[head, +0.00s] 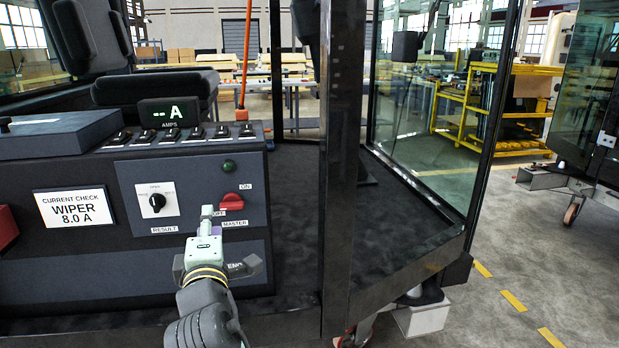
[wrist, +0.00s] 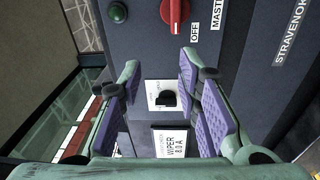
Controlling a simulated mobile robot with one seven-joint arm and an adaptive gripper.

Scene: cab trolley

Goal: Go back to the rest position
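My gripper (head: 207,228) is in front of the grey control panel (head: 130,228), at its lower right part, below the red master switch. In the wrist view my gripper (wrist: 158,72) is open, its purple-padded fingers apart with nothing between them. The red master switch (head: 232,201) also shows at the top of the wrist view (wrist: 175,14), beyond the fingertips. The black result knob (head: 156,202) is seen through the gap between the fingers (wrist: 166,99). My gripper hides part of the panel labels.
A green lamp (head: 228,166) sits above the master switch. A row of black toggles (head: 171,134) and a display (head: 169,112) reading "-- A" top the console. A wiper card (head: 74,207) is at left. A dark post (head: 340,180) stands right of my arm.

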